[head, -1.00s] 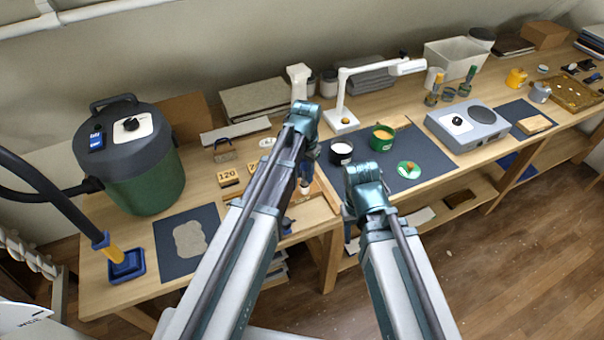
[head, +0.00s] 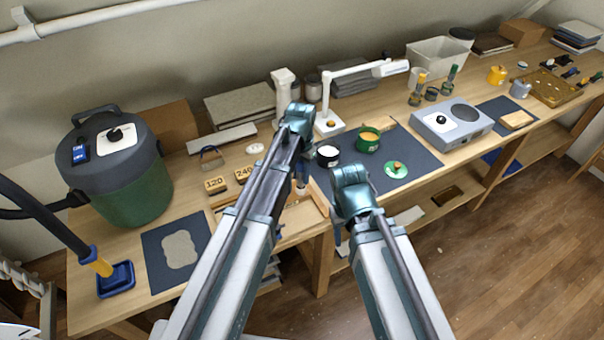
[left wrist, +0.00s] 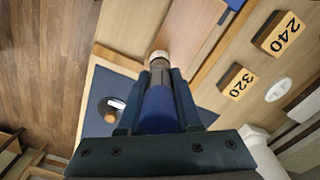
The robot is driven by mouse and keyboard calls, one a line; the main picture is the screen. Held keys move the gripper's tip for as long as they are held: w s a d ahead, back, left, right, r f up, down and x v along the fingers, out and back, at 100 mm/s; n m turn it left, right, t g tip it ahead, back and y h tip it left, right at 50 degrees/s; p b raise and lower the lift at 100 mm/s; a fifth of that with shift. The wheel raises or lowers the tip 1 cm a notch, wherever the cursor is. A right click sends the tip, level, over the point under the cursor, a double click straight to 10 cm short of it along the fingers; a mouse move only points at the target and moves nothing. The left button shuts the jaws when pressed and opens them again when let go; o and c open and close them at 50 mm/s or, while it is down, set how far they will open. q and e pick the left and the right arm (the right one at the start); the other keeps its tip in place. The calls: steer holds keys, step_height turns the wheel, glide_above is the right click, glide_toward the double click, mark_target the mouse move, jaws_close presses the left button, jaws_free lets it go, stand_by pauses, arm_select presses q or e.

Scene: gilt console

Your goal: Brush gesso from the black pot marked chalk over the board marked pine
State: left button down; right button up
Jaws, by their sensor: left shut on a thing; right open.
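My left gripper (head: 301,178) is shut on a blue-handled brush (left wrist: 158,105). In the left wrist view, the brush's pale tip (left wrist: 160,56) is over or near the edge of a brown wooden board (left wrist: 190,32); contact is unclear. No pine lettering is readable. The black pot (head: 328,155) with white contents stands open on the dark mat, just right of my left gripper. It shows partly in the left wrist view (left wrist: 108,112), and its label is unreadable. My right gripper (head: 341,238) is open and empty, near the bench's front edge.
A green pot (head: 368,141) with orange contents and a green lid (head: 396,170) share the dark mat (head: 420,163). A white lamp (head: 330,126) stands behind. Numbered blocks (head: 215,185) lie left of my left gripper. A hotplate (head: 450,125) is to the right.

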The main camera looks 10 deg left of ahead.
arm_select(q)
steer(key=shift+s+a, duration=0.9)
steer(key=shift+a, duration=0.3)
steer(key=shift+s+a, duration=0.45)
steer(key=shift+a, duration=0.3)
steer(key=shift+s+a, duration=0.45)
steer(key=shift+a, duration=0.25)
steer(key=shift+a, duration=0.1)
steer(key=shift+s+a, duration=0.95)
steer(key=shift+a, duration=0.3)
steer(key=shift+w+a, duration=0.45)
steer(key=shift+w, duration=0.3)
steer(key=shift+w+d, duration=0.45)
steer(key=shift+d, duration=0.3)
steer(key=shift+w+d, duration=0.45)
steer(key=shift+d, duration=0.25)
steer(key=shift+w+d, duration=0.5)
steer(key=shift+d, duration=0.2)
steer(key=shift+w+d, duration=0.45)
steer(key=shift+d, duration=0.25)
